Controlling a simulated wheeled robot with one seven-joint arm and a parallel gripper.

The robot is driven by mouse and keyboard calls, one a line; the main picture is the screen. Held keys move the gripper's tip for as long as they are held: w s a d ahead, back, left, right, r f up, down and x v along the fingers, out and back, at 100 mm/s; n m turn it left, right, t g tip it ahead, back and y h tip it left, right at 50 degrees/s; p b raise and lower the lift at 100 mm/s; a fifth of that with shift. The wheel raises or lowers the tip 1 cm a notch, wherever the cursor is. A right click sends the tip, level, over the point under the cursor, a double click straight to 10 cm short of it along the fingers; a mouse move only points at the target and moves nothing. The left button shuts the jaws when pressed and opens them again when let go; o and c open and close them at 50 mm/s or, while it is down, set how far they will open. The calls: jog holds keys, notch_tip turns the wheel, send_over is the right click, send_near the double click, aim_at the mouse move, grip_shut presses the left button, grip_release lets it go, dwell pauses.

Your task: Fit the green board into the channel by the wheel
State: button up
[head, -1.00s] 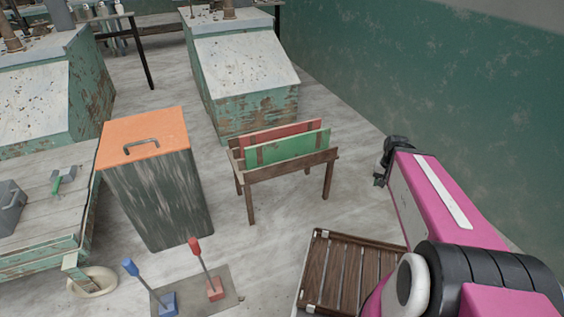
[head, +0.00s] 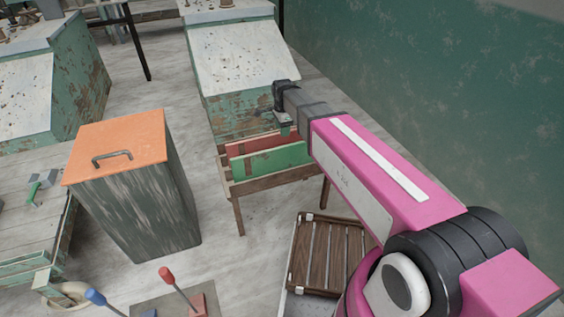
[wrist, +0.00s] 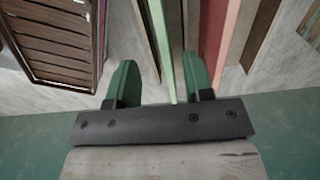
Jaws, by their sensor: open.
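The green board (head: 268,160) stands on edge in a wooden rack (head: 236,188), in front of a red board (head: 262,142). My gripper (head: 286,128) is at the boards' upper edges in the head view. In the wrist view my gripper (wrist: 158,80) is open. The green board (wrist: 164,45) shows as a thin strip between its green fingers, nearer the right one. The red board (wrist: 223,35) lies outside the right finger. I cannot pick out the wheel or the channel in these views.
An orange-lidded bin (head: 118,140) stands left of the rack. A slatted wooden tray (head: 325,258) lies at the front. Red (head: 178,285) and blue (head: 100,298) levers stand at the lower left. A worn green cabinet (head: 235,75) is behind the rack; a green wall (head: 420,90) is right.

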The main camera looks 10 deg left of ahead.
aim_at(282, 147)
notch_tip(282, 147, down, 10)
jog(key=shift+s+f, duration=0.1)
jog(key=shift+f, duration=0.15)
grip_shut()
dwell(0.5)
dwell(1.2)
